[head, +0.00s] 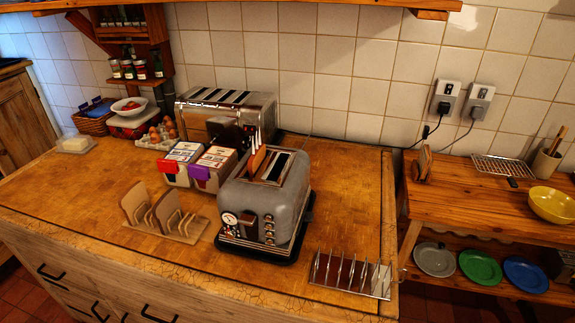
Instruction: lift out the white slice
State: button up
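The grey toaster (265,205) stands on a dark base mat on the wooden worktop, near the middle. A brown slice (258,158) sticks up from its left slot; thin pale prongs show just behind it, and I cannot tell what they belong to. The right slot looks dark, and its inside is hidden. Two pale-faced slices with brown crusts, one at the left (133,200) and one at the right (167,208), stand in a wooden rack (190,235) left of the toaster. I cannot tell which slice is the white one. My gripper is not in view.
A steel toaster (255,104) stands behind. Two boxes with red (169,166) and purple (199,172) fronts stand close left of the grey toaster. An empty wire toast rack (349,274) lies front right. The worktop (345,190) right of the toaster is clear.

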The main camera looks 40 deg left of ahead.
aim_at(258, 157)
jog(key=z, duration=1.3)
jog(key=k, duration=1.6)
jog(key=u, duration=1.85)
